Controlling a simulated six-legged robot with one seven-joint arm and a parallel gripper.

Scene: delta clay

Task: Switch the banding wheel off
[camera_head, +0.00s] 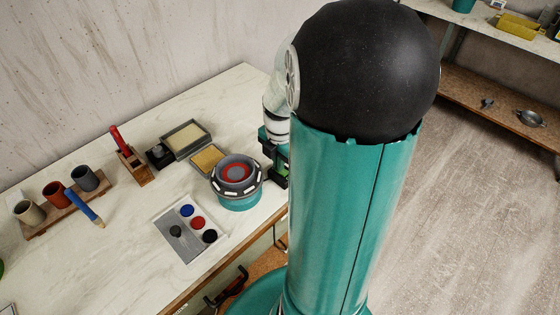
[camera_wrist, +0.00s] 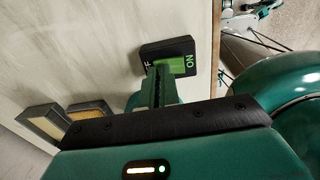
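The banding wheel (camera_head: 240,201) stands near the table's right edge in the head view, with a teal base and a dark ring with white marks. A grey and red round piece sits on top of it. In the wrist view, a black switch box (camera_wrist: 150,50) has a green rocker (camera_wrist: 178,61). "ON" shows at its right end, and part of "OFF" at its left. My gripper (camera_wrist: 160,68) appears shut, its narrow fingers together over the switch, hiding its middle. Contact cannot be told. My gripper (camera_head: 278,168) is beside the wheel in the head view, partly hidden by my arm.
A tray (camera_head: 165,240) with blue, red and black discs lies in front of the wheel. Two shallow boxes (camera_head: 186,139) stand behind it. A rack with cups (camera_head: 54,194) and a blue-handled tool (camera_head: 84,207) are at left. Shelves (camera_head: 500,103) stand at right.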

